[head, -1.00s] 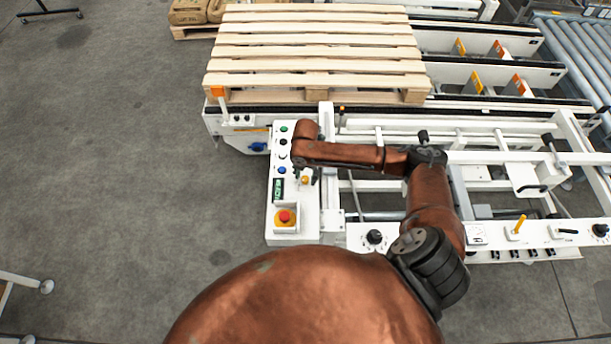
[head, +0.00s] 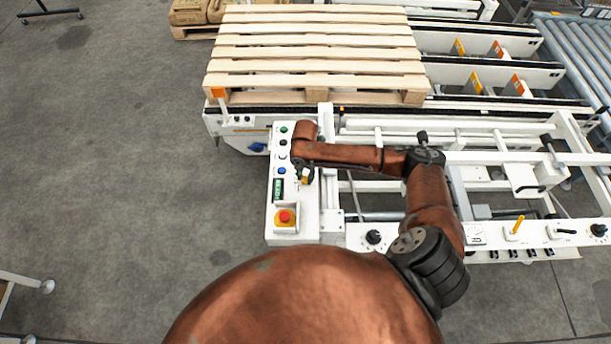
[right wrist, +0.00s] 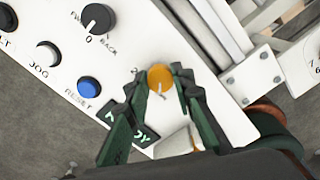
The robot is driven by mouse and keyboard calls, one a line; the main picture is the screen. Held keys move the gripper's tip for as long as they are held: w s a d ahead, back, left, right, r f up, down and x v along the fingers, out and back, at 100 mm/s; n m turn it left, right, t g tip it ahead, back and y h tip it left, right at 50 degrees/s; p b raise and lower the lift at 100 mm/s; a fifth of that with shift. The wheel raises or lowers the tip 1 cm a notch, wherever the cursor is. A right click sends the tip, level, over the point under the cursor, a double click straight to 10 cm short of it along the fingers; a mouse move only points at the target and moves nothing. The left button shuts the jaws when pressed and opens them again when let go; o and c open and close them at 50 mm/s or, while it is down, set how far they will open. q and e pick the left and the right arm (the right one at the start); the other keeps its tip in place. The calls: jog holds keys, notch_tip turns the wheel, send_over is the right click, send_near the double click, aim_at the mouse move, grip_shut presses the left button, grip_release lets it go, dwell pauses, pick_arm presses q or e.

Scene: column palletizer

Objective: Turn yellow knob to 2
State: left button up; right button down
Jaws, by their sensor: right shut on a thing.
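The yellow knob (right wrist: 160,77) sits on the white control panel (right wrist: 75,65), with a "2" printed at its upper left in the right wrist view. In the head view it is a small yellow spot (head: 305,180), partly covered by my gripper. My right gripper (right wrist: 159,83) has its dark green fingers on both sides of the knob and is shut on it. It also shows small in the head view (head: 304,173). A pale mark shows on the knob's lower side; its exact setting is hard to read. My left gripper is not in view.
A black selector knob (right wrist: 98,18), a blue reset button (right wrist: 89,87) and a green display (right wrist: 145,135) are near the yellow knob. A red emergency stop (head: 285,217) stands lower on the panel. A wooden pallet (head: 315,52) lies on the conveyor behind.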

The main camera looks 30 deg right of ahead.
aim_at(305, 179)
jog(key=m+p, duration=1)
jog(key=p, duration=0.3)
jog(key=shift+s+r+m, duration=0.1)
jog(key=shift+r+m, duration=0.05)
jog(key=shift+m, duration=0.25)
jog(key=m+p, duration=0.3)
jog(key=shift+m+p, duration=1.1)
jog(key=shift+m, duration=0.6)
jog(key=c, duration=1.7)
grip_release()
jog(key=shift+o, duration=0.2)
notch_tip(305, 179, up, 12)
